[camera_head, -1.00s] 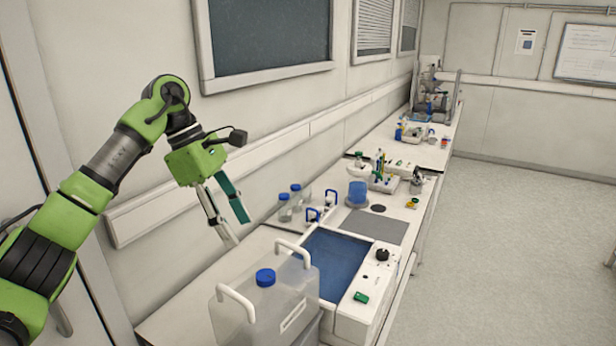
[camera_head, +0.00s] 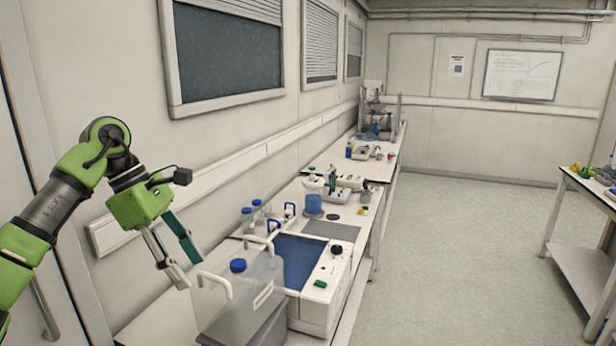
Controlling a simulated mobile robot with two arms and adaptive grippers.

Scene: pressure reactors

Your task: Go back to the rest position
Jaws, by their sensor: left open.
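My left gripper (camera_head: 178,262) is at the left of the head view, on a green arm that comes in from the left edge. Its two fingers, one pale and one teal, point down and are apart, with nothing between them. It hangs in front of the wall, beside the upper left of a clear canister (camera_head: 240,303) in the picture. I cannot tell how far apart they are in depth. My right gripper is not in view.
The bench (camera_head: 160,322) runs along the left wall. It bears a water bath (camera_head: 322,300), a blue-filled vessel (camera_head: 313,205) and bottles with blue caps (camera_head: 247,220). Another table (camera_head: 590,190) stands at the right. The floor (camera_head: 460,260) between them is clear.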

